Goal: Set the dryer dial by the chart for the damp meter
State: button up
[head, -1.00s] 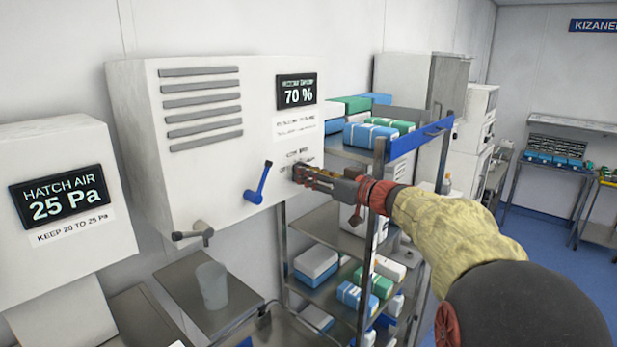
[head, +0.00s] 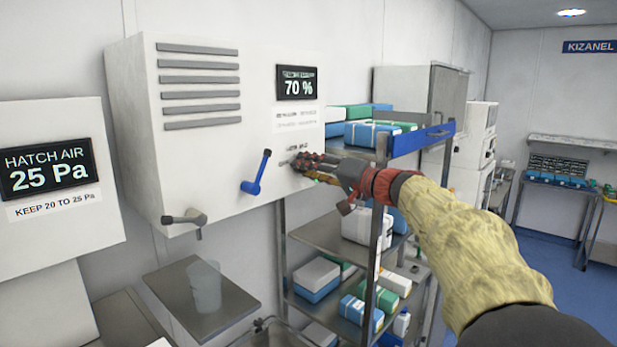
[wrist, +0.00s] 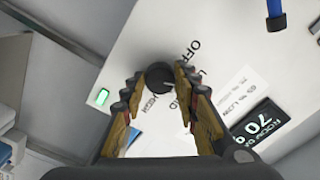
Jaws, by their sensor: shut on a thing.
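The dryer is a white wall box (head: 225,185) with a damp meter (head: 297,82) reading 70 %. The meter also shows, tilted, in the wrist view (wrist: 262,125). A small chart (head: 298,118) is below the meter; its print is too small to read surely. The dial (wrist: 158,75) is a dark round knob low on the box face, with OFF, HIGH and a partly hidden label around it. My gripper (wrist: 160,78) is shut on the dial, one finger on each side. In the head view my gripper (head: 303,162) hides the dial. Its pointer setting cannot be made out.
A blue lever (head: 256,174) sticks out left of the dial, and a grey lever (head: 186,220) further left. A shelf rack with a blue rail (head: 422,138) stands close under my arm. A hatch air display (head: 46,168) reads 25 Pa. A green light (wrist: 102,97) is lit.

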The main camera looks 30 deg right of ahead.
jog(key=m, duration=0.9)
jog(key=shift+r, duration=0.1)
dwell(0.4)
jog(key=o, duration=1.1)
jog(key=shift+o, duration=0.3)
jog(key=v, duration=1.2)
